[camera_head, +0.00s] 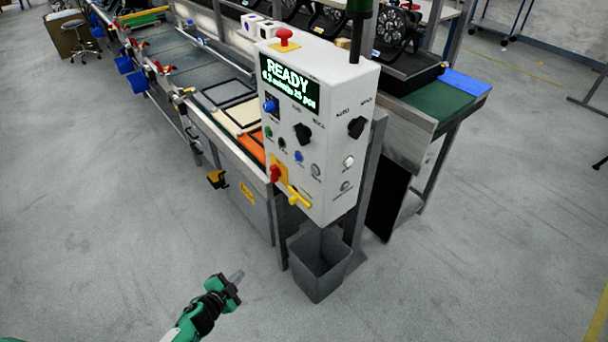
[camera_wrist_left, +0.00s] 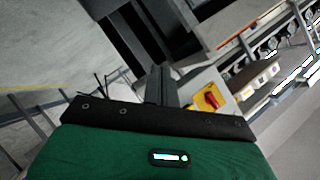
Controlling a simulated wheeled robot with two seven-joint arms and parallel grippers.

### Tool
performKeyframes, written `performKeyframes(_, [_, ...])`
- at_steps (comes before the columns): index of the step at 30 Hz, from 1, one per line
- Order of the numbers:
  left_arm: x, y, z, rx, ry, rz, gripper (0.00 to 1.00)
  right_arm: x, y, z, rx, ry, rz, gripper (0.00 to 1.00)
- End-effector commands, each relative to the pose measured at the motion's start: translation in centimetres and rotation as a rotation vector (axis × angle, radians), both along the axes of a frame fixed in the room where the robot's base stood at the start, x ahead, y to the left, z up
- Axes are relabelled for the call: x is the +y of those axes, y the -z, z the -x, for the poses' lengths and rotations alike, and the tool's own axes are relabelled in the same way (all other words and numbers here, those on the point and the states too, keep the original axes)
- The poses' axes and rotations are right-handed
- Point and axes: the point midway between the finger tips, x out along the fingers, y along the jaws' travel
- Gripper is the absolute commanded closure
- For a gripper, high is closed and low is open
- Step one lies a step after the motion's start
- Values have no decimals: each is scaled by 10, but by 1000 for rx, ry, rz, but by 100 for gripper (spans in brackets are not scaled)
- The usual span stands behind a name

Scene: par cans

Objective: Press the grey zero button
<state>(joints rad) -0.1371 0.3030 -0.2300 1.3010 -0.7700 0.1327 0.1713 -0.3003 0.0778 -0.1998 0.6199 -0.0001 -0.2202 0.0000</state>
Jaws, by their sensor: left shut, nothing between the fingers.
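A light grey control box (camera_head: 325,110) stands on a post, with a lit screen reading READY (camera_head: 289,82). On its front are a blue button (camera_head: 298,156), a grey round button (camera_head: 315,170), a white button (camera_head: 348,161), another grey round control (camera_head: 346,186) and black knobs. The labels are too small to read, so I cannot tell which control is the zero button. My left gripper (camera_head: 238,276) is shut and empty, low in front of the box and apart from it. In the left wrist view, its fingers (camera_wrist_left: 160,84) show beside the box's red-and-yellow switch (camera_wrist_left: 209,97).
A grey bin (camera_head: 318,263) stands on the floor under the box. A yellow lever (camera_head: 299,197) and a red knob on yellow (camera_head: 276,173) stick out at the box's lower left. A long conveyor bench (camera_head: 190,75) runs back left. The floor around my left gripper is clear.

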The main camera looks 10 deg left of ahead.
Motion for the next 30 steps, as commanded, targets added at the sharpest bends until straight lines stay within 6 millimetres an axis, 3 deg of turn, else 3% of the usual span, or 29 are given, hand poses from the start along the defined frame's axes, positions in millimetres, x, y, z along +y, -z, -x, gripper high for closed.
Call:
performKeyframes(1, [-7,-40,-19,-86,65,-36,100,0,-2,0,0,0,0,64])
performKeyframes(6, [-39,-160,-55,-347,282,-173,100,-1,-6,0,0,-1,1,64])
performKeyframes(9, [-58,-219,-61,-473,394,-260,100,-2,-8,0,1,-1,2,64])
performKeyframes(12, [-73,-264,-59,-570,482,-339,100,-3,-9,0,0,-1,3,64])
performKeyframes(15, [-85,-294,-55,-637,542,-399,100,-3,-10,0,0,-2,3,64])
performKeyframes(18, [-91,-310,-52,-674,578,-438,100,-3,-11,0,0,-2,3,64])
performKeyframes(30, [-94,-318,-50,-691,594,-456,100,-3,-11,0,0,-2,3,64])
